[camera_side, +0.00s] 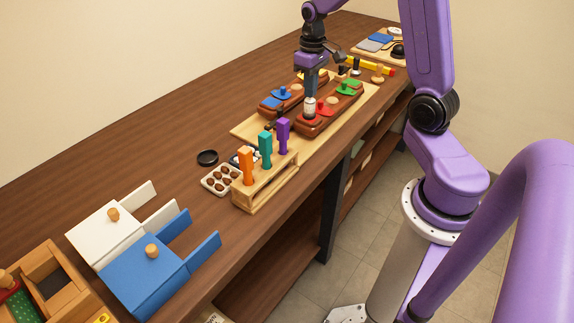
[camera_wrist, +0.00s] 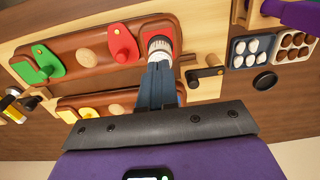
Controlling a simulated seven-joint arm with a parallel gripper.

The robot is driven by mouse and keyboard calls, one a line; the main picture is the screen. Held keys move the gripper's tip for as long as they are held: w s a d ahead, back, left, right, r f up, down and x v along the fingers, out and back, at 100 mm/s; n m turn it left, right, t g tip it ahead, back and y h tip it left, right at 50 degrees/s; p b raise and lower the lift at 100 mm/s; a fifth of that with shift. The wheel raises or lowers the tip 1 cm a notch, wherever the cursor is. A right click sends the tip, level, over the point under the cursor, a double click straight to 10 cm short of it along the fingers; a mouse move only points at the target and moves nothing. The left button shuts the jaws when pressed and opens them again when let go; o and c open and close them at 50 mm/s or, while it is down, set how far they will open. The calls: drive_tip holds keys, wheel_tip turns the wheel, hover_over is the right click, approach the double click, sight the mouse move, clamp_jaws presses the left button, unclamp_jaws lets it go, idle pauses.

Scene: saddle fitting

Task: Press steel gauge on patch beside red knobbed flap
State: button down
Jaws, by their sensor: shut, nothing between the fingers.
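The steel gauge (camera_side: 309,107), a short pale cylinder, stands at the near end of the front brown saddle board (camera_side: 338,114). In the wrist view the gauge (camera_wrist: 159,44) sits on a red patch (camera_wrist: 154,33), beside the red knobbed flap (camera_wrist: 124,44). The flap also shows in the side view (camera_side: 327,108). My gripper (camera_side: 311,93) points down right above the gauge with its fingers together and nothing between them. In the wrist view the fingertips (camera_wrist: 160,63) overlap the gauge's edge; I cannot tell if they touch it.
The front board also carries a green flap (camera_side: 350,86). A second board with a blue flap (camera_side: 282,92) lies behind it. A rack with orange, teal and purple pegs (camera_side: 265,176) stands nearer, beside an egg-like tray (camera_side: 221,180) and a black ring (camera_side: 207,157).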

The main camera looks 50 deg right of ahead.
drive_tip(key=shift+f, duration=0.65)
idle(0.7)
drive_tip(key=shift+r, duration=3.05)
drive_tip(key=s+a+n, duration=0.3)
drive_tip(key=s+a, duration=0.1)
drive_tip(key=a, duration=0.6)
drive_tip(key=s+a+n, duration=0.4)
drive_tip(key=s+a, duration=0.1)
drive_tip(key=s, duration=0.5)
drive_tip(key=s+a+n, duration=0.5)
drive_tip(key=s, duration=0.6)
drive_tip(key=shift+s+a+f+n, duration=0.15)
drive_tip(key=shift+a+f+n, duration=0.15)
drive_tip(key=shift+a, duration=0.1)
